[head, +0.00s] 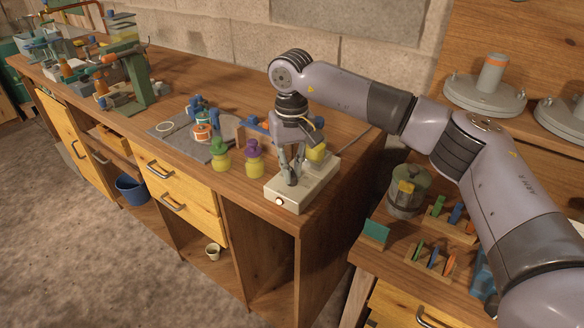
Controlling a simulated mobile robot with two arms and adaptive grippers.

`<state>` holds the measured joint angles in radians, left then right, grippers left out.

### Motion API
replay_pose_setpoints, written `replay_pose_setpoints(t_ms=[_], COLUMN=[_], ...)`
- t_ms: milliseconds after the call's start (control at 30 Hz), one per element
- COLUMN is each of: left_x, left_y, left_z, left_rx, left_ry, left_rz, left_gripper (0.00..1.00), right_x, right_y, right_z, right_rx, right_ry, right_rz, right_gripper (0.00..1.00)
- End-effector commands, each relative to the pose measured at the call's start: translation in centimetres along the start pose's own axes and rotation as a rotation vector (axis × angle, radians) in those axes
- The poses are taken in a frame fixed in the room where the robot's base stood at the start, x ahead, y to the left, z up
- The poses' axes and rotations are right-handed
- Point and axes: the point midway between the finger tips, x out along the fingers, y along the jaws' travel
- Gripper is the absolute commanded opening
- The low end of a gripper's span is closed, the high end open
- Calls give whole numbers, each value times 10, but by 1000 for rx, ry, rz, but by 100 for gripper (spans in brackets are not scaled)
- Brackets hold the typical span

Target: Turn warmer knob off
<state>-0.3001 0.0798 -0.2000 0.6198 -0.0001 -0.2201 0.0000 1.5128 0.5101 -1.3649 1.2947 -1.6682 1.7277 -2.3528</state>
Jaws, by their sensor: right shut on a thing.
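The warmer is a cream box (318,188) at the right front corner of the long wooden bench. A small pale round button or light (279,202) shows on its front face. My right gripper (291,181) points down over the left part of the warmer's top. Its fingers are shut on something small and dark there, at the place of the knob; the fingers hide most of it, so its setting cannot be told. A yellow bottle (316,150) stands on the back of the warmer, partly behind the gripper. My left gripper is not in view.
A bottle with a purple cap (254,156) and one with a green cap (220,155) stand just left of the warmer. A grey mat (170,130) with small items lies further left. A second table (385,255) with a jar (407,192) and small racks is at right, past a gap.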

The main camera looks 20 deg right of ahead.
Motion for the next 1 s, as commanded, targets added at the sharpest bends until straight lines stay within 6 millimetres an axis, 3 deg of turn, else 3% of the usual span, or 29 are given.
replay_pose_setpoints(t_ms=[500, 1000], left_x=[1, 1], left_y=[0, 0], left_z=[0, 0], left_rx=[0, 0], left_ry=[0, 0], left_rz=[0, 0], left_gripper=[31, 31], right_x=[-2, -2], right_y=[-1, -1], right_z=[-1, -1], right_rx=[-348, -421], right_ry=[5, 5], right_rz=[0, 0], right_gripper=[0, 0])
